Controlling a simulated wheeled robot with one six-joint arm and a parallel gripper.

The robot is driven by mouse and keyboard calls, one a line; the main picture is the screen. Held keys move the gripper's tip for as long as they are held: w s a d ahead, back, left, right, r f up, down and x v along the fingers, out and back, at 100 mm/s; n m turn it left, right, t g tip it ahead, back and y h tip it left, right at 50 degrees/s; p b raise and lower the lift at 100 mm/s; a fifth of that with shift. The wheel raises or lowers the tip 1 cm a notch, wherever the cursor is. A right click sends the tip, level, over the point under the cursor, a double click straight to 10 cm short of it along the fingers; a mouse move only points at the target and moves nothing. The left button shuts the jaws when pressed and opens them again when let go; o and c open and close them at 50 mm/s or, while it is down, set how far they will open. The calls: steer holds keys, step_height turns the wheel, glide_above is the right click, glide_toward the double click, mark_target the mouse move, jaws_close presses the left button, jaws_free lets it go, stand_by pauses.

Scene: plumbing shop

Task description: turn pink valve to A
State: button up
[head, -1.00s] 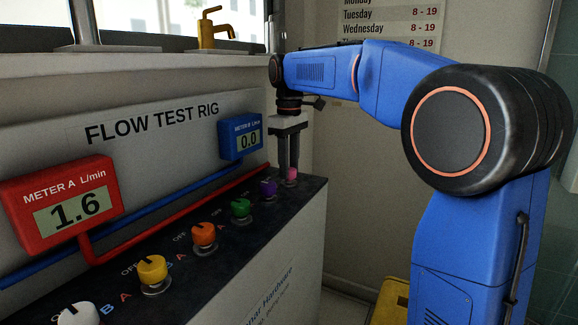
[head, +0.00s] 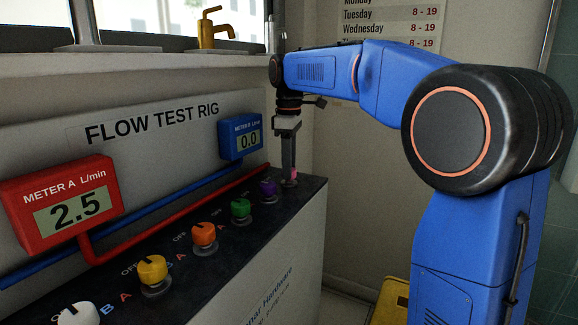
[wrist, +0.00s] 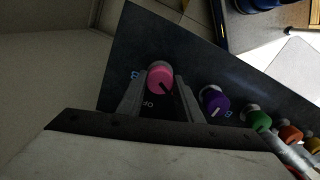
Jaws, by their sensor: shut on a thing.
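The pink valve (head: 294,173) is the farthest knob on the dark top of the rig, mostly hidden by a finger in the head view. In the wrist view the pink knob (wrist: 158,74) sits between the two fingers. Its dark pointer mark faces the lower right, turned away from the OFF lettering below it; a blue B is on its left. I cannot see its A mark. My gripper (head: 289,176) points down and is shut on the pink valve. Meter A (head: 72,208) reads 2.5 and meter B (head: 241,139) reads 0.0.
The purple valve (head: 268,191) stands close beside the pink one, near a finger in the wrist view. Green (head: 241,209), orange (head: 203,235), yellow (head: 152,270) and white (head: 78,315) valves follow toward the front. The rig's back panel (head: 190,160) stands behind the knobs.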

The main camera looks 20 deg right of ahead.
steer(key=o, duration=1)
steer(key=shift+o, duration=0.2)
step_height(320, 180, up, 17)
steer(key=shift+r, duration=0.2)
